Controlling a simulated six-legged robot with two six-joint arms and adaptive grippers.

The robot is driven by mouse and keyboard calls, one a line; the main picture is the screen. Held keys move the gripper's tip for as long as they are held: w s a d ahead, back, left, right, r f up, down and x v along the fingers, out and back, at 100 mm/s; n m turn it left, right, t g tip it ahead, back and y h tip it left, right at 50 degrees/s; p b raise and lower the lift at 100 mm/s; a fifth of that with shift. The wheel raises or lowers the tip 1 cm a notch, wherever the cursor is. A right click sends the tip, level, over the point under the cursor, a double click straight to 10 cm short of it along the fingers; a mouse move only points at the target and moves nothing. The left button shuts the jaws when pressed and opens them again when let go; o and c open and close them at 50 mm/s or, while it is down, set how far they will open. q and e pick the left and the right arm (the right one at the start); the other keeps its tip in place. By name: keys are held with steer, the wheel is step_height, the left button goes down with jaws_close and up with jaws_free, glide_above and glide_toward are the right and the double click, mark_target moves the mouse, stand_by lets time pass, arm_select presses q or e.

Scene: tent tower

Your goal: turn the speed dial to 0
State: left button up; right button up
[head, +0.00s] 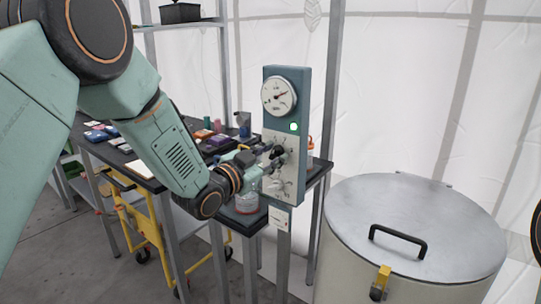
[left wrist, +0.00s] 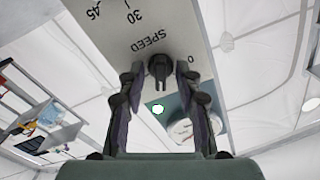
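The speed dial (left wrist: 158,68) is a small black knob on the pale face of an upright control panel (head: 272,101). In the left wrist view the panel is upside down, with "SPEED" beside the knob, "0" to its right and "30" and "45" farther off. I cannot tell which mark the knob points at. My left gripper (left wrist: 160,80) is open, with one finger on each side of the knob and gaps showing. In the head view my left gripper (head: 268,158) is at the panel and partly hides the dial. My right gripper is not in view.
A round gauge (head: 279,96) and a lit green lamp (head: 294,127) are above the dial. A dark workbench (head: 146,182) with small items stands behind my left arm. A large lidded metal drum (head: 416,215) stands to the right, with a yellow latch (head: 383,274).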

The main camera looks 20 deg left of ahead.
arm_select(q)
steer(key=shift+a, duration=0.1)
steer(key=shift+c, duration=0.3)
steer(key=shift+w+f, duration=0.1)
steer(key=shift+c, duration=0.7)
jaws_close()
